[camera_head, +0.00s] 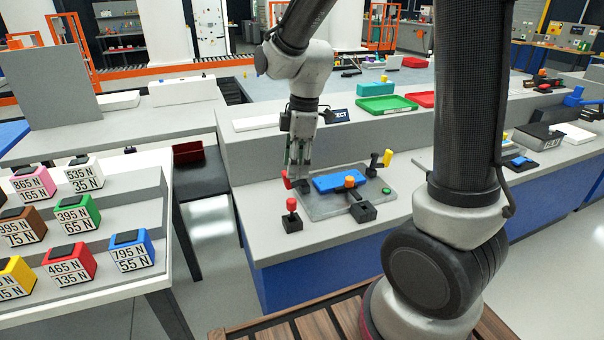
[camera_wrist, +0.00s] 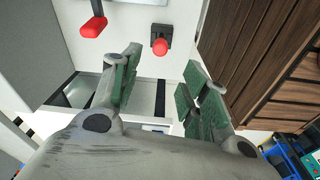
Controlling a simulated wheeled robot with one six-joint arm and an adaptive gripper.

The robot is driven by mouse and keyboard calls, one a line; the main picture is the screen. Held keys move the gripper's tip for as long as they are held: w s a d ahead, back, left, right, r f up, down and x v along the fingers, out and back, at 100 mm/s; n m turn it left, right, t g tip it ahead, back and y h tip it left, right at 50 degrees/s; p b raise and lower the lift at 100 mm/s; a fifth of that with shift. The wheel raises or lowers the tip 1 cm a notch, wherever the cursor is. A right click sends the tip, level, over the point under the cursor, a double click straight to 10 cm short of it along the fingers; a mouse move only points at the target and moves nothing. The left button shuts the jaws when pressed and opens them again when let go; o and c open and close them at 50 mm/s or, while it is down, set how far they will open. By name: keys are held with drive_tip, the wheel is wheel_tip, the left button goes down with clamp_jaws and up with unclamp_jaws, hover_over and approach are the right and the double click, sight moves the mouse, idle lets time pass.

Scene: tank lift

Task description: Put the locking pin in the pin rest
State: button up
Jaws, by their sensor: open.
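A red-knobbed piece (camera_head: 291,204), which looks like the locking pin, stands upright in a small black block (camera_head: 292,224), which looks like the pin rest, at the bench's front left corner. In the wrist view the red knob (camera_wrist: 160,47) shows beyond the fingertips, apart from them. My gripper (camera_head: 297,176) is open and empty, above the bench just behind the knob. The grey fixture plate (camera_head: 322,208) carries a blue block (camera_head: 338,181) and an orange knob (camera_head: 350,181). I cannot tell whether this orange knob belongs to another pin.
A red-ended handle (camera_wrist: 93,27) sticks out beside the plate, close to my fingers. A black block (camera_head: 363,211) and a yellow-ended lever (camera_head: 387,158) are on the fixture. Labelled weights stand on a stepped rack (camera_head: 120,215) at left. The bench front is clear.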

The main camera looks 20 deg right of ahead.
drive_tip(key=s+d+r+m+t, duration=0.2)
drive_tip(key=s+d+r+m, duration=0.4)
drive_tip(key=s+m, duration=0.2)
drive_tip(key=s+d+r+m+t+h, duration=0.1)
drive_tip(key=s+d+r+m, duration=0.6)
drive_tip(key=s, duration=0.3)
drive_tip(key=shift+s+d+m+t, duration=0.25)
drive_tip(key=shift+s+m+t, duration=0.1)
drive_tip(key=shift+m+t, duration=0.05)
